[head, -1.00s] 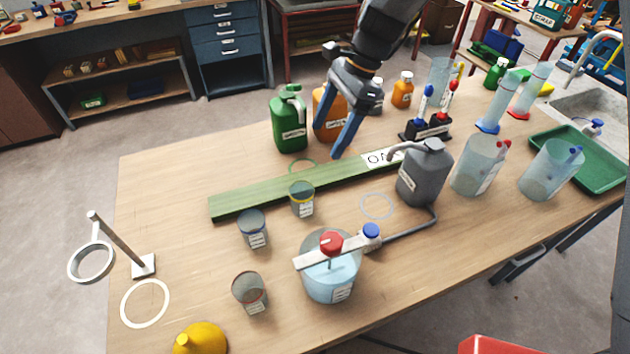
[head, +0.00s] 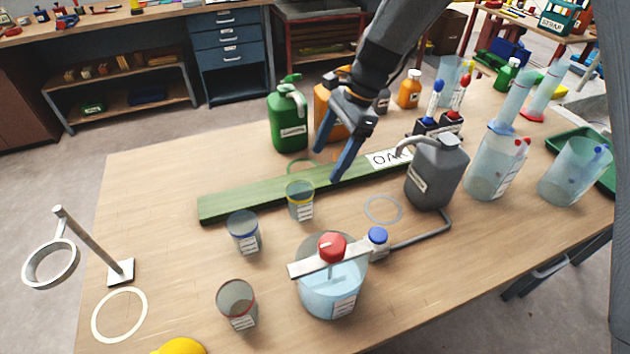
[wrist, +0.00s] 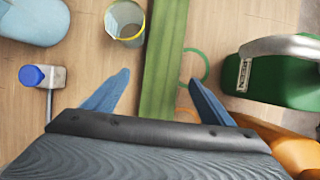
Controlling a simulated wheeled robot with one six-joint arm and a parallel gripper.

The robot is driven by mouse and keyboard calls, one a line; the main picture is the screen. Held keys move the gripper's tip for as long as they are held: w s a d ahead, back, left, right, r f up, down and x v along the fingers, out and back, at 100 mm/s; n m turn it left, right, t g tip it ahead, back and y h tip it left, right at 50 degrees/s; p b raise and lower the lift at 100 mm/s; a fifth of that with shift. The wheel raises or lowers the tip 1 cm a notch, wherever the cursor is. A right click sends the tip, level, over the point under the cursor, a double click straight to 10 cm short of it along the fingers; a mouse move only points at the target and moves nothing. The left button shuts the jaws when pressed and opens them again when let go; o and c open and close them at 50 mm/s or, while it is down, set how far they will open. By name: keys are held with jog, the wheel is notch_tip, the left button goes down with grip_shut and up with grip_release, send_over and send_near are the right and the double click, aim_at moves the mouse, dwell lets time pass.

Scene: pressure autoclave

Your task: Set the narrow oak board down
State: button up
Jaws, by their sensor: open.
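The narrow board (head: 255,200), green on top with a white label reading "OA" and more, partly hidden, lies flat on the wooden table. In the wrist view the green board (wrist: 163,70) runs between my two blue fingers. My gripper (head: 327,165) is open and empty above the board, with the fingers on either side of it. I cannot tell how far above it the fingertips are. The board's right end is hidden behind the grey jug (head: 435,175).
A yellow-rimmed beaker (head: 300,201) stands close to the board's front edge. A green jug (head: 289,120) and an orange jug (head: 326,105) stand behind it. A stirred vessel (head: 332,285) stands in front.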

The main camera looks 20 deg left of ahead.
aim_at(316, 177)
jog(key=shift+a+p+x, duration=0.2)
jog(key=shift+p+x, duration=0.95)
jog(key=shift+x, duration=1.8)
jog(key=shift+w, duration=0.1)
jog(key=c, duration=1.6)
jog(key=shift+r, duration=0.1)
jog(key=c, duration=0.4)
jog(key=shift+o, duration=0.2)
jog(key=shift+r, duration=0.15)
